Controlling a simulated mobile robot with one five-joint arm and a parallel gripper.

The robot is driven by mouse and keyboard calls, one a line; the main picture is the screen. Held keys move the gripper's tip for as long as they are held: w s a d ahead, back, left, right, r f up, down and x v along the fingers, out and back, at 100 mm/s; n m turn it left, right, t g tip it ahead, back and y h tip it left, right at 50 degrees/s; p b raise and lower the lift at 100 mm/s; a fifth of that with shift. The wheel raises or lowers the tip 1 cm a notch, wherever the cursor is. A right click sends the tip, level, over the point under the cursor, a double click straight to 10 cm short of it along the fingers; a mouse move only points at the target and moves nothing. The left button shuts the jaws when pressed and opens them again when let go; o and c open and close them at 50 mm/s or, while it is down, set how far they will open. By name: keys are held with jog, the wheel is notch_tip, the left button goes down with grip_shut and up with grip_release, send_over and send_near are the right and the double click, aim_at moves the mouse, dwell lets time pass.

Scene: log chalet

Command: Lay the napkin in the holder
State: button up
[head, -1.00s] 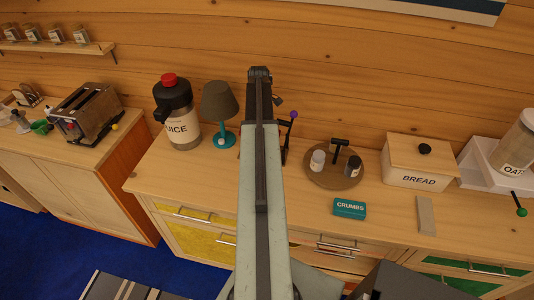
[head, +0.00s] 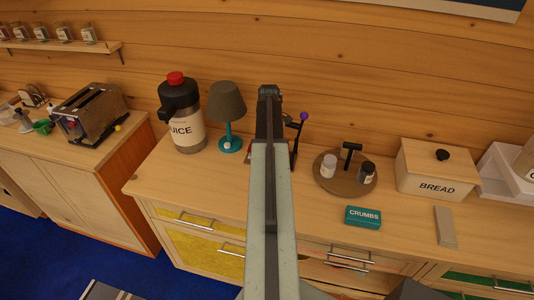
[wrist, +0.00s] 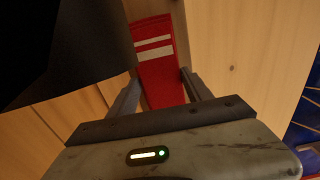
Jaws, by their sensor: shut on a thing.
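The napkin (wrist: 158,60) is red with white stripes and lies between my gripper's fingers (wrist: 160,80) in the wrist view. My gripper is shut on it. In the head view the end of my arm (head: 268,95) is over the back of the counter, between the lamp and a dark stand with a purple knob (head: 302,120). That stand is partly hidden behind my arm; it may be the holder, but I cannot tell.
A teal lamp (head: 227,105) and a juice jug (head: 184,120) stand left of my arm. To the right are a round tray (head: 332,182) with two shakers, a crumbs box (head: 363,217) and a bread box (head: 430,180). A large dark shape (wrist: 60,45) fills the wrist view's upper left.

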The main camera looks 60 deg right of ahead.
jog(key=shift+f, duration=0.35)
jog(key=shift+a+f+b, duration=0.1)
jog(key=shift+f+b, duration=0.25)
jog(key=shift+f, duration=0.25)
jog(key=o, duration=1.5)
